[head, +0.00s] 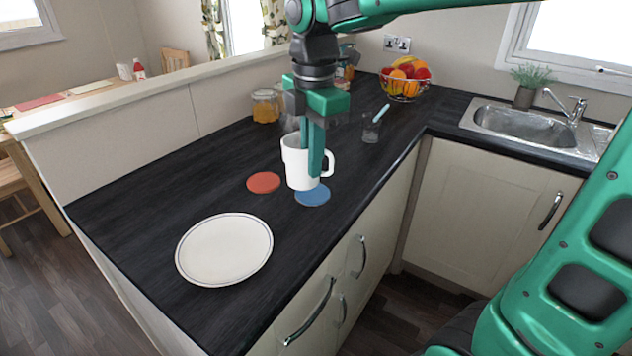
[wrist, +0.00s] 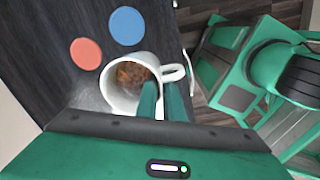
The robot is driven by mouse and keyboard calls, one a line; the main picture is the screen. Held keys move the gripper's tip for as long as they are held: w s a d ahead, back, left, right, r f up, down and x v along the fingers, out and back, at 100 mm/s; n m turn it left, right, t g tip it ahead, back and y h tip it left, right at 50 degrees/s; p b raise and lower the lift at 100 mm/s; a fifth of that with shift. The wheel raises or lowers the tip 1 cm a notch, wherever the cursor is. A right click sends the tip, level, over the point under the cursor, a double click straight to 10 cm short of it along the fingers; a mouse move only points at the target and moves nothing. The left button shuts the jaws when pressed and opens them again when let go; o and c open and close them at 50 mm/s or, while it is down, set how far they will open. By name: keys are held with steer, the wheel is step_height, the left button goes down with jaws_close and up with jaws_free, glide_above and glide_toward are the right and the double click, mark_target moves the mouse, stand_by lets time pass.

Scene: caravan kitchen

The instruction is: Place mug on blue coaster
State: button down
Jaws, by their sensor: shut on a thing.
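The white mug (head: 297,165) is upright in my gripper (head: 316,172), whose fingers are shut on its wall on the handle side. In the wrist view the mug (wrist: 113,82) holds something brown, and my gripper (wrist: 163,88) reaches over its rim. The blue coaster (head: 313,195) lies on the dark counter, just below and right of the mug in the head view. In the wrist view the blue coaster (wrist: 127,25) is uncovered, apart from the mug. Whether the mug's base touches the counter is hard to tell.
A red coaster (head: 263,182) lies left of the blue one; a white plate (head: 224,249) is nearer the front. A glass (head: 371,128), jars (head: 265,106) and a fruit basket (head: 405,83) stand farther back. The counter (head: 150,205) is clear at left.

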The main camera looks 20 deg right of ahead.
steer(key=shift+w+d+f, duration=0.8)
steer(key=shift+w+f, duration=0.55)
steer(key=shift+f, duration=0.25)
steer(key=shift+w+d+f, duration=0.85)
steer(key=shift+w+f, duration=0.5)
steer(key=shift+f, duration=0.3)
steer(key=shift+w+d+f, duration=0.8)
steer(key=shift+w+f, duration=0.55)
steer(key=shift+f, duration=0.25)
steer(key=c, duration=1.9)
jaws_free()
